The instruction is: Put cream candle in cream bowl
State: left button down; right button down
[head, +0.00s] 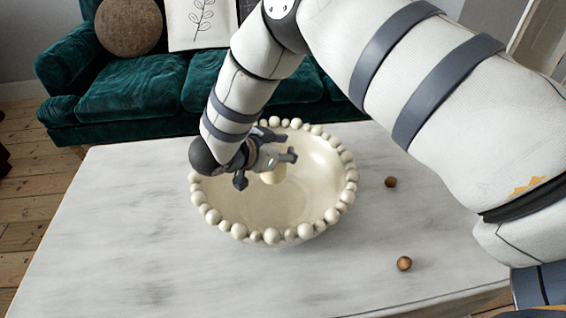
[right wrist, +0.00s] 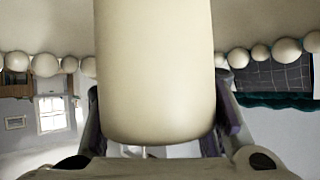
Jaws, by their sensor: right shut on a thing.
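The cream bowl (head: 240,205) has a beaded rim and stands on the pale table. My right gripper (head: 278,165) is over the inside of the bowl, near its back left part. It is shut on the cream candle (head: 274,174), which shows only in part below the fingers in the head view. In the right wrist view the candle (right wrist: 155,75) fills the middle between the two fingers, with the bowl's beads behind it. I cannot tell whether the candle touches the bowl's floor. My left gripper is not in view.
The table (head: 110,230) is clear to the left of the bowl. Two small brown balls, one farther back (head: 391,182) and one nearer (head: 404,263), lie to the bowl's right. A green sofa (head: 140,90) stands behind the table. My right arm covers the upper right.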

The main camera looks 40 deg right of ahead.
jog(key=shift+w+d+f+b, duration=0.15)
jog(key=shift+f+b, duration=0.05)
jog(key=shift+f, duration=0.75)
jog(key=shift+w+d+f+b, duration=0.1)
jog(key=shift+w+f+b, duration=0.05)
jog(key=shift+f, duration=0.75)
jog(key=shift+f, duration=0.65)
jog(key=c, duration=0.9)
grip_release()
jog(key=shift+o, duration=0.2)
jog(key=shift+r, duration=0.1)
jog(key=p+v, duration=0.1)
jog(key=v, duration=1.1)
jog(key=shift+r, duration=0.55)
